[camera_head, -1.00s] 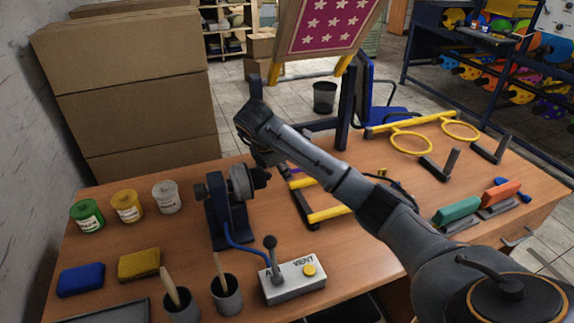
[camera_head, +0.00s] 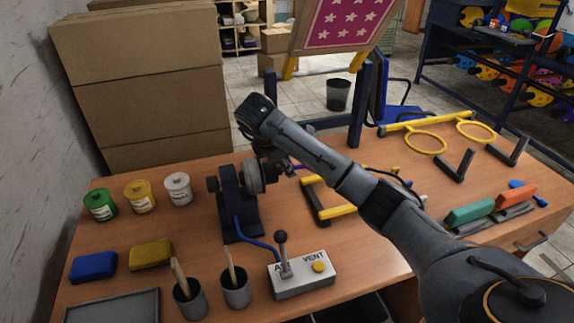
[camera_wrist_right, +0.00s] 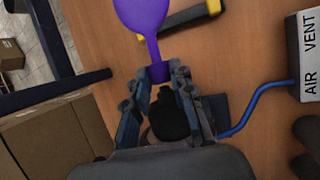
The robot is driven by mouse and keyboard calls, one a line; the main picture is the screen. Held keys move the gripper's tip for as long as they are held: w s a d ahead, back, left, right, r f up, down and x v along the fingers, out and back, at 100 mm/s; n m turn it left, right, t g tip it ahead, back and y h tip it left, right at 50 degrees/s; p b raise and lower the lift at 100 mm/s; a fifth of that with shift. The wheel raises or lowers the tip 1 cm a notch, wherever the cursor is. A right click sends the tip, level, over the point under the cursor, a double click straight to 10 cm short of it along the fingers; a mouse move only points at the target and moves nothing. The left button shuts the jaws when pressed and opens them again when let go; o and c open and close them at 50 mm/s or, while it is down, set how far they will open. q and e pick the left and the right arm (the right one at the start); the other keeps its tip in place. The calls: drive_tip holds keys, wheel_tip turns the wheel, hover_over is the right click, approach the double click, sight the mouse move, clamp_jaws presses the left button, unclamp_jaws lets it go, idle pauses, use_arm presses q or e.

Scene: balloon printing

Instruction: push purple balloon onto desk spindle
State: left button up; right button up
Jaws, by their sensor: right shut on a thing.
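The purple balloon (camera_wrist_right: 143,14) hangs limp, its round body beyond the fingers and its neck between them. My right gripper (camera_wrist_right: 158,73) is shut on the neck. The black nozzle of the desk spindle (camera_wrist_right: 168,118) lies between the fingers, close to the neck's mouth; I cannot tell whether the mouth is around its tip. In the head view the right gripper (camera_head: 282,165) is at the right of the spindle's grey disc (camera_head: 254,180), partly hiding the nozzle. Only a purple sliver of the balloon (camera_head: 299,167) shows there. My left gripper is not in view.
A control box (camera_head: 302,275) marked AIR and VENT, with a lever, joins the spindle stand by a blue hose (camera_head: 258,241). Two cups (camera_head: 236,289) stand at the front. Yellow-capped bars (camera_head: 318,203) lie right of the spindle. Jars (camera_head: 140,197) and sponges (camera_head: 151,254) are at the left.

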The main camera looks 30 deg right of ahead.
drive_tip(key=shift+w+a, duration=0.2)
drive_tip(key=shift+a, duration=0.4)
idle(0.7)
drive_tip(key=o, duration=0.8)
drive_tip(key=p+v, duration=0.6)
drive_tip(key=p, duration=0.1)
drive_tip(key=shift+a+r, duration=0.15)
drive_tip(key=shift+r, duration=0.2)
drive_tip(key=p+v, duration=0.2)
drive_tip(key=p, duration=0.1)
drive_tip(key=shift+s+a+r, duration=0.1)
drive_tip(key=shift+s, duration=0.05)
